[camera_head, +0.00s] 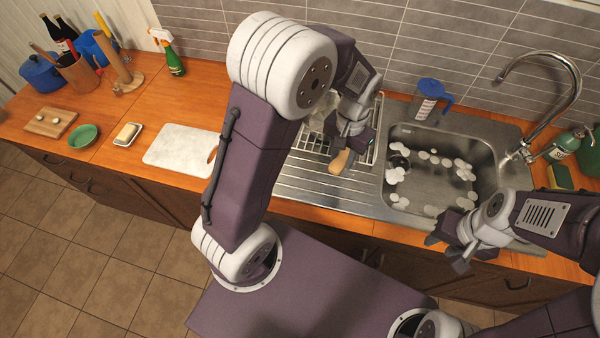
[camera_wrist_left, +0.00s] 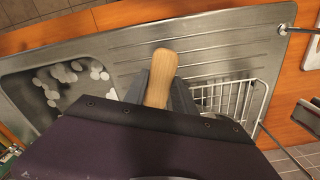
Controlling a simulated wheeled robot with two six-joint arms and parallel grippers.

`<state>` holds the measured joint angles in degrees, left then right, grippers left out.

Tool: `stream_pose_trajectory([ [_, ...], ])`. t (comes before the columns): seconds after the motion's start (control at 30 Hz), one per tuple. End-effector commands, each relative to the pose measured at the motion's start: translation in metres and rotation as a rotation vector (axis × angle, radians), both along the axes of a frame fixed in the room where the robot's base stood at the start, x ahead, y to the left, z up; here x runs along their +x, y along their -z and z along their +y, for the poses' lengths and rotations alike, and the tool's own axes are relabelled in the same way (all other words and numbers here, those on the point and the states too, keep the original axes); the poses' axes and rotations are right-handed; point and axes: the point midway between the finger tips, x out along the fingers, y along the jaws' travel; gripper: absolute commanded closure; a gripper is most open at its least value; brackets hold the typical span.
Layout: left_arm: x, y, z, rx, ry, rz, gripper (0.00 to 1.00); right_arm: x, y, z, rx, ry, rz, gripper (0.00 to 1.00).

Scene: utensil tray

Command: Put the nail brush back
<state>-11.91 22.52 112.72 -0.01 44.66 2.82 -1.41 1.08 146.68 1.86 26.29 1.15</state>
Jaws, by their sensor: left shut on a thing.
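My left gripper (camera_head: 348,148) is shut on a pale wooden piece (camera_head: 340,162), which looks like the nail brush. The wooden piece also shows in the left wrist view (camera_wrist_left: 160,78), sticking out beyond the jaws. No bristles show, and the rest of it is hidden by the gripper. My right gripper (camera_head: 447,254) is open and empty near the front edge of the sink.
The wire rack (camera_wrist_left: 235,97) stands on the draining board. The sink (camera_head: 430,210) holds several white suds patches. A blue-lidded jug (camera_head: 428,100), tap (camera_head: 575,90), green bottle (camera_head: 565,145) and sponge (camera_head: 560,176) stand around it. A white board (camera_head: 180,148) lies left.

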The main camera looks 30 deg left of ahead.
Motion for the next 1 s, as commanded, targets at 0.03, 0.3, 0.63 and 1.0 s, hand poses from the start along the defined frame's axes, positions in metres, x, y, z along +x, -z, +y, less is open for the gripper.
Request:
stream_pose_trajectory([
  [0.03,-0.003,0.004,0.008,0.001,-0.006,0.006,1.0,0.0,-0.002,0.0,0.0,0.0,0.0,0.64],
  [0.3,-0.02,0.047,0.08,0.0,-0.01,0.008,1.0,0.0,-0.013,0.0,0.0,0.0,0.0,0.64],
  [0.63,-0.025,0.069,0.111,0.0,-0.001,0.002,1.0,0.0,-0.015,0.0,0.0,0.0,0.0,0.64],
  [1.0,-0.025,0.108,0.111,0.0,-0.001,0.002,1.0,0.0,-0.02,0.0,0.0,0.0,0.0,0.64],
])
